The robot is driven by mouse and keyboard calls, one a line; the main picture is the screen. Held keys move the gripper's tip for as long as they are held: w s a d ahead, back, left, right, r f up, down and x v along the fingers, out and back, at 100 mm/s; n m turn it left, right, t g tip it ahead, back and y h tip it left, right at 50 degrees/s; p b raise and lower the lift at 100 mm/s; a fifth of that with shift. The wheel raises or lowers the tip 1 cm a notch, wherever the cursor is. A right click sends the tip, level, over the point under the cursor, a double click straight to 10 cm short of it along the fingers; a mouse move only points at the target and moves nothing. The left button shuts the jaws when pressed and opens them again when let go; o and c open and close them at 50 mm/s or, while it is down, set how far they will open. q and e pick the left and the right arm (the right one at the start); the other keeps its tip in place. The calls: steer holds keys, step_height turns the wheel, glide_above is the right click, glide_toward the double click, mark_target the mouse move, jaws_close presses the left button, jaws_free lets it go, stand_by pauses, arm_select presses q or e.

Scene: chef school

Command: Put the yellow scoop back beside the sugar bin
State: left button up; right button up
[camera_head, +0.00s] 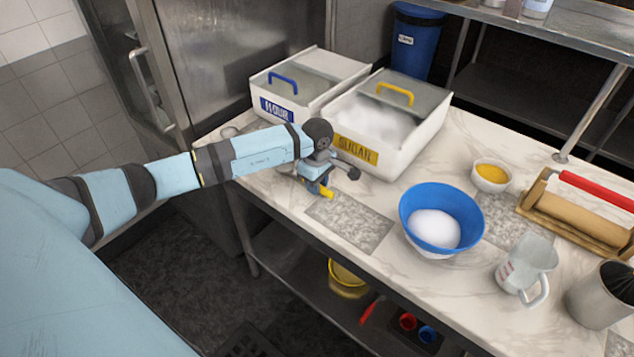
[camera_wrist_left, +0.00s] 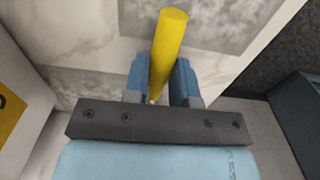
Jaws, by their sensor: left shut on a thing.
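The yellow scoop shows as a yellow cylinder, probably its handle, in the left wrist view (camera_wrist_left: 169,45). A small yellow part of it also shows in the head view (camera_head: 327,193). My left gripper (camera_head: 319,183) is shut on it; its blue fingers show on both sides of the yellow part in the left wrist view (camera_wrist_left: 160,85). The rest of the scoop is hidden. The sugar bin (camera_head: 408,151), white with a yellow label and yellow lid handle, stands just behind and right of the gripper. My right gripper is not in view.
A white flour bin (camera_head: 305,115) stands left of the sugar bin. A blue bowl (camera_head: 442,197) of white powder is to the right, with a small yellow-filled bowl (camera_head: 492,186), a measuring jug (camera_head: 526,270) and a rolling pin (camera_head: 575,215). A speckled grey patch (camera_head: 348,224) of counter before the gripper is clear.

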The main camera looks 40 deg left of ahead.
arm_select(q)
steer(key=shift+f, duration=0.2)
steer(key=o, duration=0.9)
steer(key=shift+r, duration=0.1)
